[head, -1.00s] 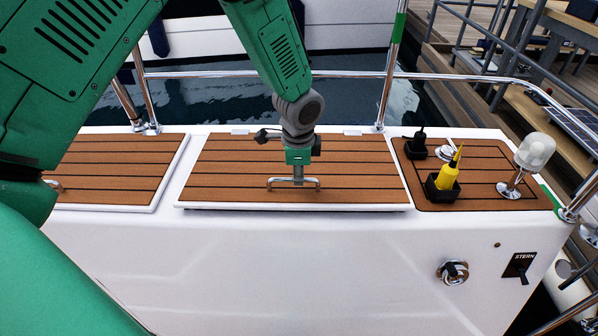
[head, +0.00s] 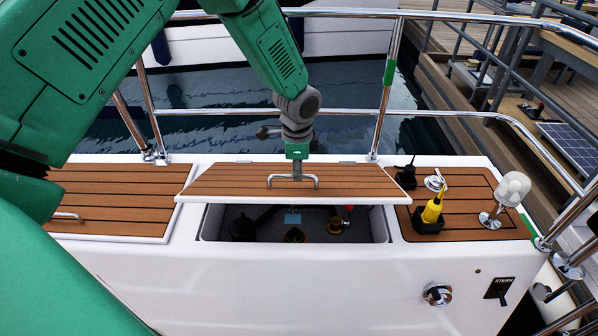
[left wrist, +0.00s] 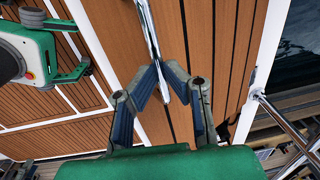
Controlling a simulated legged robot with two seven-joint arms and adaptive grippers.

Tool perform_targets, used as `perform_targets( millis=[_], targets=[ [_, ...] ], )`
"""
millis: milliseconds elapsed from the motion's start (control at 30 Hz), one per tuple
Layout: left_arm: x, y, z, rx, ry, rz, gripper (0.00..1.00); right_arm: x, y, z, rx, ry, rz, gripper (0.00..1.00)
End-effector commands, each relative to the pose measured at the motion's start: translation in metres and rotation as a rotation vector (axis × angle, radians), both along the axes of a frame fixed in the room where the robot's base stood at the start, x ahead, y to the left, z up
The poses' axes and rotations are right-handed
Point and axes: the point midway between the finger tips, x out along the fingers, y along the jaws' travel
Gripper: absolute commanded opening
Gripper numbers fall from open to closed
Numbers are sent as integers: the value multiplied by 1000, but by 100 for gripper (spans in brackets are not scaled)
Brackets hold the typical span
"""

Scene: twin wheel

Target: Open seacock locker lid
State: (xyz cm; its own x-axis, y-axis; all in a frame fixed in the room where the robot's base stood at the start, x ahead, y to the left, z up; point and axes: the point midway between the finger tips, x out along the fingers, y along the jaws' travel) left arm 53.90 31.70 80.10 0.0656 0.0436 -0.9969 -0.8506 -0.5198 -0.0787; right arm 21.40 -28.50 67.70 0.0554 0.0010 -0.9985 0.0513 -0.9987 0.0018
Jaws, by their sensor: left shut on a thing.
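The seacock locker lid (head: 345,181), teak-planked with a white edge, is raised at its near edge and tilted up. Its hinges are at the far side. Its chrome U-handle (head: 316,182) is at the middle near its front edge. My left gripper (head: 296,172) comes down from above and is shut on the handle. In the left wrist view the fingers (left wrist: 165,78) close around the chrome handle bar (left wrist: 147,30). Below the lid the open locker (head: 215,222) shows dark fittings, a brass-coloured fitting (head: 337,226) and a blue tag (head: 292,218). The lid hides its far part.
A closed teak lid (head: 100,200) lies to the left. On the right panel stand a yellow-and-black tool (head: 432,210), a black handheld item (head: 407,175) and a white lamp (head: 512,190). A chrome rail (head: 240,112) runs behind the lid; water lies beyond.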

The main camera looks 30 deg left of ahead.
Motion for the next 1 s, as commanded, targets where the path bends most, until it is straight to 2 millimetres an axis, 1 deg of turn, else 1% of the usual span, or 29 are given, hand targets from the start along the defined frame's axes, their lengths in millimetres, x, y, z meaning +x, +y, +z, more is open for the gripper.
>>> perform_targets(
  millis=[33,233,267,300,1000],
  targets=[
    [5,6,0,7,-14,1,0,0,0,-1,0,0,0,40],
    [6,7,-1,7,-15,2,0,0,0,-2,0,1,0,40],
    [6,7,-1,7,-15,2,20,0,0,-2,0,1,0,40],
    [6,8,-2,7,-15,2,31,0,0,-2,0,1,0,40],
    [1,1,1,6,-10,1,31,0,0,-1,0,0,0,40]
  ],
)
